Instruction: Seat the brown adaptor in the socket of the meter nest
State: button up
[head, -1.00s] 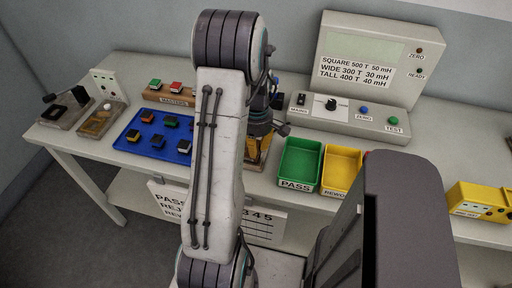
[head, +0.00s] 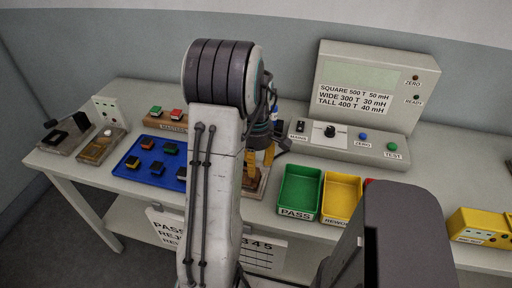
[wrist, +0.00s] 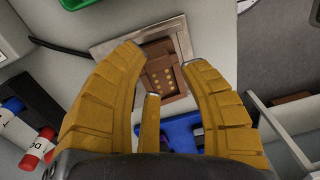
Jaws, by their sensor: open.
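The brown adaptor (wrist: 160,73), a brown block with several gold contacts on its face, shows between my fingers in the wrist view. It lies within the light metal frame of the meter nest (wrist: 184,43); I cannot tell whether it is fully down in the socket. My gripper (wrist: 163,75) is open, its yellow fingers on either side of the adaptor with a visible gap at the right. In the head view my gripper (head: 260,160) points down over the nest (head: 262,185), and my arm hides much of it.
A blue tray (head: 130,184) with several small blocks lies left of my arm. Green PASS (head: 297,212) and yellow REWORK (head: 339,211) bins stand to the right. The meter (head: 345,143) with its knob and buttons is behind. Red and blue cylinders (wrist: 30,160) lie near the left finger.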

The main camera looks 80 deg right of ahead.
notch_tip(320, 180, up, 7)
jog(key=w+a+r+t+h, duration=0.1)
jog(key=w+a+r, duration=0.2)
jog(key=w+a, duration=0.6)
jog(key=w+a+r+h, duration=0.1)
jog(key=w+a+r, duration=0.2)
jog(key=w+a, duration=0.5)
jog(key=s+a+t+y, duration=0.1)
jog(key=s+a+t, duration=0.1)
jog(key=a, duration=1.8)
jog(key=shift+a+f+t+y, duration=0.3)
jog(key=shift+a+f+t, duration=0.1)
jog(key=shift+w, duration=0.1)
